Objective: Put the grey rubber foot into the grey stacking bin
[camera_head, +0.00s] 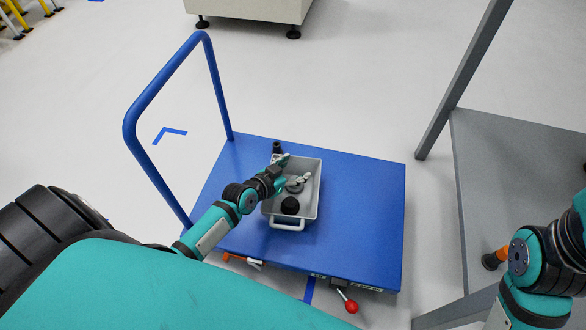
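The grey stacking bin (309,212) stands on the blue cart, with its front handle toward me. My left gripper (295,168) is over the bin, reaching in from its left side. Its two fingers look spread apart, and I see nothing between them. A grey round piece, which looks like the grey rubber foot (294,186), is inside the bin just below the gripper. A black round piece (290,205) lies in the front part of the bin. My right arm is at the right edge; its gripper is not in view.
The blue cart deck (365,200) is bare to the right of the bin. A small dark part (277,147) stands behind the bin. The cart's blue handle (165,88) rises at the left. A grey table (500,170) is at the right, with an orange and black part (494,259) near my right arm.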

